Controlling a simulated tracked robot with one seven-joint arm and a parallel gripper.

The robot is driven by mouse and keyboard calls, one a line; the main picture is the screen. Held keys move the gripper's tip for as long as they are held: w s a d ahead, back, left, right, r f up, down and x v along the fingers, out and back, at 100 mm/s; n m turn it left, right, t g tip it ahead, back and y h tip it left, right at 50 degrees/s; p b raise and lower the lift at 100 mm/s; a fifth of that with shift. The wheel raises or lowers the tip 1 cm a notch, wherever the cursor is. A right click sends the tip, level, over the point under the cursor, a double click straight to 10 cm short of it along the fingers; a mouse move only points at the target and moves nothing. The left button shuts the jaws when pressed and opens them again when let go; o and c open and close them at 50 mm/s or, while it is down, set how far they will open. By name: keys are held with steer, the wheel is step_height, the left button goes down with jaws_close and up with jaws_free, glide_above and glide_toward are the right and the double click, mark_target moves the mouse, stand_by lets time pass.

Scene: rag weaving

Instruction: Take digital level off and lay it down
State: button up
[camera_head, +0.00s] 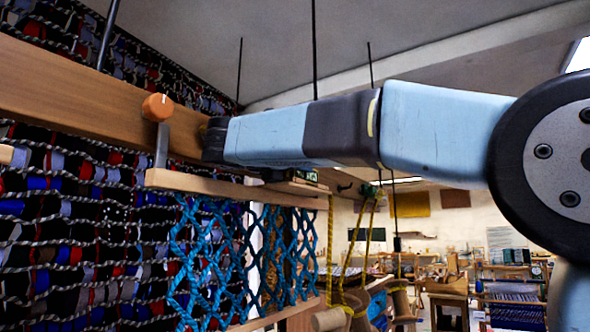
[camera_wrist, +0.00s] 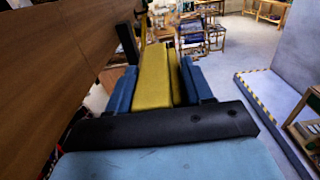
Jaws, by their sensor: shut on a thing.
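My gripper (camera_wrist: 158,62) has two blue fingers, shut on a long yellow bar between them in the wrist view. I take this bar to be the digital level (camera_wrist: 152,80); its display does not show there. In the head view my gripper (camera_head: 214,140) reaches in from the right, its dark tip close against the broad wooden beam (camera_head: 85,92). The near finger hides most of what it holds in that view. A small dark thing with a greenish patch (camera_head: 305,176) shows just under the arm; I cannot tell whether it is part of the level.
A wooden bar (camera_head: 225,187) with blue netting (camera_head: 200,255) lies below my gripper. A clamp with an orange knob (camera_head: 158,107) sits on the beam at left. Woven rags (camera_head: 70,230) fill the left. Yellow ropes (camera_head: 367,235) hang at centre. Open floor (camera_wrist: 235,45) shows beyond.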

steer(key=shift+r, duration=1.45)
steer(key=shift+r, duration=0.55)
stand_by(0.3)
